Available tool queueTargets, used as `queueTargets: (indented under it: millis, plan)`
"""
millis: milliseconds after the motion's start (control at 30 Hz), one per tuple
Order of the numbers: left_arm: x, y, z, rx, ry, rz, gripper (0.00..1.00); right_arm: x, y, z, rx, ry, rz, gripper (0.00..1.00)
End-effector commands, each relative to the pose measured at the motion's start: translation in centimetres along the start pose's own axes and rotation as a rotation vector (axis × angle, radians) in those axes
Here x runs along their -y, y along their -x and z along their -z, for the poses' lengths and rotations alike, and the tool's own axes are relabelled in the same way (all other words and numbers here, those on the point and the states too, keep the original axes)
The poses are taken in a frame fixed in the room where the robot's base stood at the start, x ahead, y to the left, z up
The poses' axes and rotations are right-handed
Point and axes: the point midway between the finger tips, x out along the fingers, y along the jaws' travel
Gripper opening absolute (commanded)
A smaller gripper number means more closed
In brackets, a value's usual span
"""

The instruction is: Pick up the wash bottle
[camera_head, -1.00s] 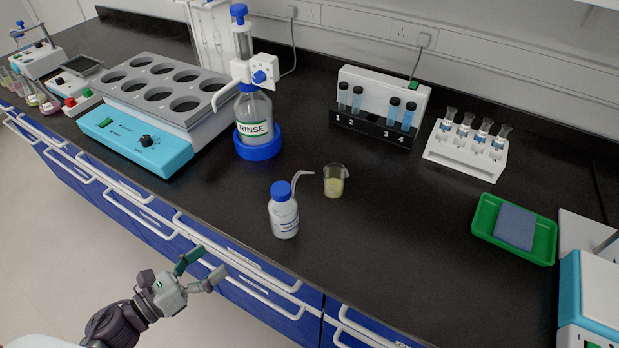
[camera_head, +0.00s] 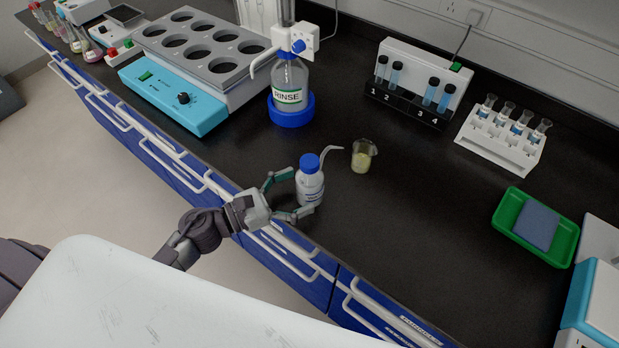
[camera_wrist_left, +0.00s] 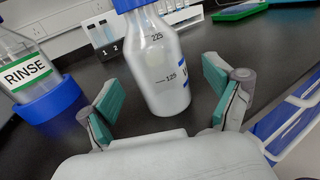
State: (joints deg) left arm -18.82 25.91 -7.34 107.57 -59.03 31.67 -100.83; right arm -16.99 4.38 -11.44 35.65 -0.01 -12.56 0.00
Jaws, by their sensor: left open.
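The wash bottle (camera_head: 311,186) is white with a blue cap and a bent spout pointing right. It stands upright on the black bench near its front edge. My left gripper (camera_head: 291,197) is open, with its fingers on either side of the bottle's lower body. In the left wrist view the bottle (camera_wrist_left: 160,75) stands between and just beyond the green finger pads of the gripper (camera_wrist_left: 160,95), with gaps on both sides. The bottle's cap is partly cut off in that view. My right gripper is not in view.
A glass beaker (camera_head: 362,158) stands close to the right of the wash bottle, below its spout. The rinse bottle (camera_head: 289,85) in a blue base stands behind. A tube rack (camera_head: 415,85) and green tray (camera_head: 510,216) are farther right. The bench front is clear right of the bottle.

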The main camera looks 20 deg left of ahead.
Motion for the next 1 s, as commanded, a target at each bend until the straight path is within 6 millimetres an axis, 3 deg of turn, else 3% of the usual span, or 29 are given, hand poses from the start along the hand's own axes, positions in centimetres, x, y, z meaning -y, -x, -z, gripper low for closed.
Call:
queueTargets:
  millis: [33, 200, 467, 767, 1000]
  plan:
    - [-0.1, -0.9, -0.6, 0.002, 0.0, 0.0, 0.9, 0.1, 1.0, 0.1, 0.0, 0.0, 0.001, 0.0]
    - [-0.1, -2.7, -0.2, 0.001, 0.001, -0.001, 0.9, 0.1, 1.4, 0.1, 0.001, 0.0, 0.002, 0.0]
    - [-0.1, -3.0, 0.0, 0.0, 0.0, -0.001, 0.9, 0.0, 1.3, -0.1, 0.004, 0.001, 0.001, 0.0]
    - [-0.1, -2.9, 0.0, 0.0, 0.001, -0.001, 0.4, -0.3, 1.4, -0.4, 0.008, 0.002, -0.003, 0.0]
    - [-0.1, -2.9, -0.1, 0.002, 0.0, -0.001, 0.4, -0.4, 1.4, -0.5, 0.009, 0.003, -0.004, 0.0]
